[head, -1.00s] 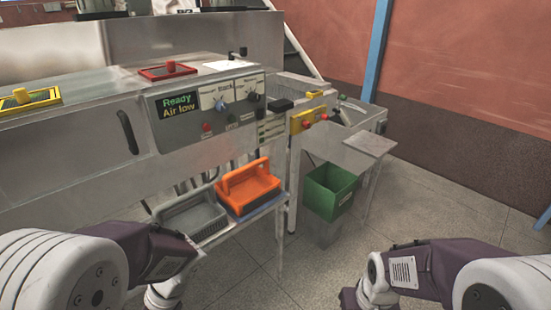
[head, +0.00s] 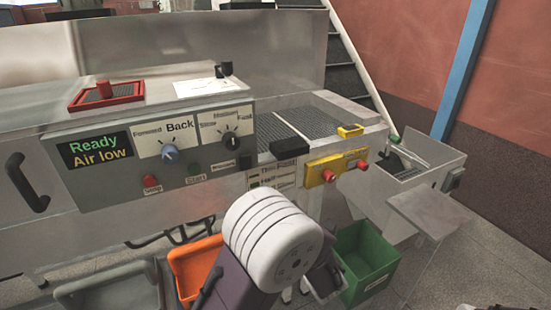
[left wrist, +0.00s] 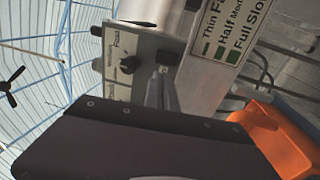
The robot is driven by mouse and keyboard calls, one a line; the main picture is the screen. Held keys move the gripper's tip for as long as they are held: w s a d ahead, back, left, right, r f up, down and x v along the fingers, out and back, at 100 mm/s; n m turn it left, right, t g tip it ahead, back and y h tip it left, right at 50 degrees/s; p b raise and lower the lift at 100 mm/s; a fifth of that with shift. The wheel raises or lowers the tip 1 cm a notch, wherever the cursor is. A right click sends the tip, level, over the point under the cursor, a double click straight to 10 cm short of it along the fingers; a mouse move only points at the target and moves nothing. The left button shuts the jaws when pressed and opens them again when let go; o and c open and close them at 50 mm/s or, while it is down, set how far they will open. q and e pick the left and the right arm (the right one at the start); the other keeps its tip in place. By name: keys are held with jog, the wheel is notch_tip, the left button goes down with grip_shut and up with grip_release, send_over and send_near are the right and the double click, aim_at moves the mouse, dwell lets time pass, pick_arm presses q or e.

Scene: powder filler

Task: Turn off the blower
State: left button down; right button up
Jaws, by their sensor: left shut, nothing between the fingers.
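The control panel (head: 150,160) shows a display reading "Ready" and "Air low". It carries a blue-grey knob (head: 169,153), a black knob (head: 230,139) near "Fast", a red stop button (head: 151,181) and a green start button (head: 194,180). A black block (head: 290,146) sits above a printed "Thin/Half/Full" label. I cannot read a blower label. In the left wrist view, my left gripper (left wrist: 162,80) is shut and empty, in front of the panel, with the black knob (left wrist: 128,62) close by. In the head view my left arm hides its fingertips. My right gripper is not in view.
A yellow box (head: 330,173) with red buttons juts out right of the panel. An orange crate (head: 197,262), a grey crate (head: 110,290) and a green bin (head: 368,258) stand below. A red-framed plate (head: 106,96) lies on top. My left arm fills the lower middle.

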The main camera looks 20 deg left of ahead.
pick_arm(q)
jog(key=v, duration=0.2)
jog(key=p, duration=0.1)
send_near(247, 160)
jog(key=shift+t, duration=0.3)
jog(key=x, duration=0.6)
jog(key=shift+s+a, duration=0.1)
jog(key=shift+a, duration=0.15)
jog(key=shift+w+a, duration=0.2)
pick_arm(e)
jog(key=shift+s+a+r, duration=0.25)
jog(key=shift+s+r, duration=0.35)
